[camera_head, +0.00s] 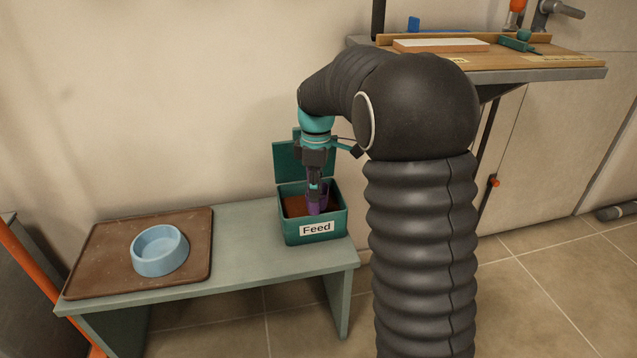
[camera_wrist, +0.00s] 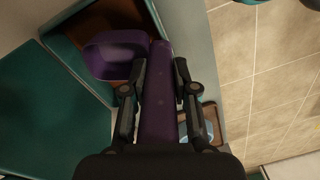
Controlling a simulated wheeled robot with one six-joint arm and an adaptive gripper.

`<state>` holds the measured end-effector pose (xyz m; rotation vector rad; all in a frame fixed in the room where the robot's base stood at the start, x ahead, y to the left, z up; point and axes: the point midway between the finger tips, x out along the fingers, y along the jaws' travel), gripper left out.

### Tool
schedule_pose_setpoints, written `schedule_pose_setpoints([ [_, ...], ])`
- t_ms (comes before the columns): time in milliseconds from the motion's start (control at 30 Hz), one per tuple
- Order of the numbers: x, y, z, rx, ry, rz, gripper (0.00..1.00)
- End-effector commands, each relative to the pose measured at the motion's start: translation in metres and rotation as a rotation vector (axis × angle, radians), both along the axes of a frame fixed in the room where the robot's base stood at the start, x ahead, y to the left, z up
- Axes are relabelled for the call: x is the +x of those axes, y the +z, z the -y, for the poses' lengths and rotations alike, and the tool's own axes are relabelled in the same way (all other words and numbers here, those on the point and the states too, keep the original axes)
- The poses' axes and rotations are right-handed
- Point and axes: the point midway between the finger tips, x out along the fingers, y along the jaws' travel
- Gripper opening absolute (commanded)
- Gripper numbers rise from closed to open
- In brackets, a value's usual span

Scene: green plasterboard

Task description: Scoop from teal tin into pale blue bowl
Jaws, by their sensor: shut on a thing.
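The teal tin (camera_head: 290,237) labelled "Feed" stands on the right end of a grey-green bench, its lid open at the back and brown feed inside. My gripper (camera_head: 315,186) points down over the tin, shut on a purple scoop (camera_head: 317,203). In the wrist view the scoop's handle (camera_wrist: 160,115) lies between the fingers and its cup (camera_wrist: 115,57) is at the tin's opening, over the brown feed.
The brown tray (camera_head: 190,225) covers the left end of the bench (camera_head: 245,235). The bench top between tray and tin is clear. A wall stands behind. A workbench (camera_head: 590,72) with tools is at the upper right. An orange bar (camera_head: 40,280) leans at the far left.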

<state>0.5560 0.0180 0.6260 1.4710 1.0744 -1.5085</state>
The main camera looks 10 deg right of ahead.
Motion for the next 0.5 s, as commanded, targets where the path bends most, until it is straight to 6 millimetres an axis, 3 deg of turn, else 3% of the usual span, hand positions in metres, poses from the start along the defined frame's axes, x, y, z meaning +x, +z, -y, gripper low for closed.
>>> schedule_pose_setpoints([
  [33, -0.0050, -0.0240, 0.0015, -0.004, 0.001, -0.040, 0.00],
  [500, 0.0012, -0.0289, 0.0014, -0.003, 0.000, -0.050, 0.00],
])
